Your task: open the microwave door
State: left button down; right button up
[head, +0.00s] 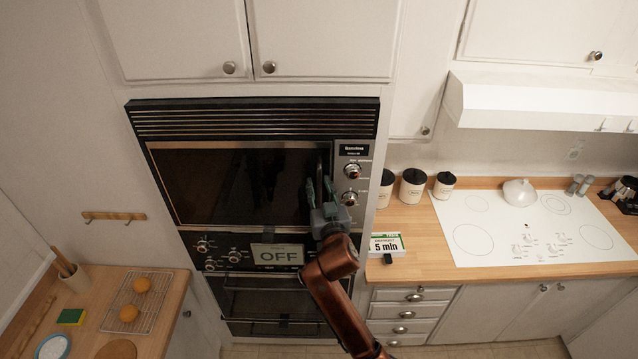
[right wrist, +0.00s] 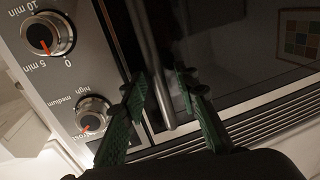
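The microwave (head: 255,118) is the upper unit in the wall, with a dark glass door (head: 235,185) that looks closed. Its upright metal handle bar (right wrist: 149,55) runs along the door's edge beside the control panel (head: 352,178). In the head view my right gripper (head: 319,187) is at the right side of the door and partly hides the handle. In the right wrist view the green fingers of this gripper (right wrist: 163,90) are open, one on each side of the bar, with visible gaps. My left gripper is out of view.
An oven with an "OFF" display (head: 278,254) and several knobs sits below. A wooden counter (head: 165,310) with a wire rack (head: 138,300) is at lower left.

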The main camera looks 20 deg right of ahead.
jog(key=shift+w, duration=0.1)
jog(key=shift+c, duration=0.6)
grip_shut()
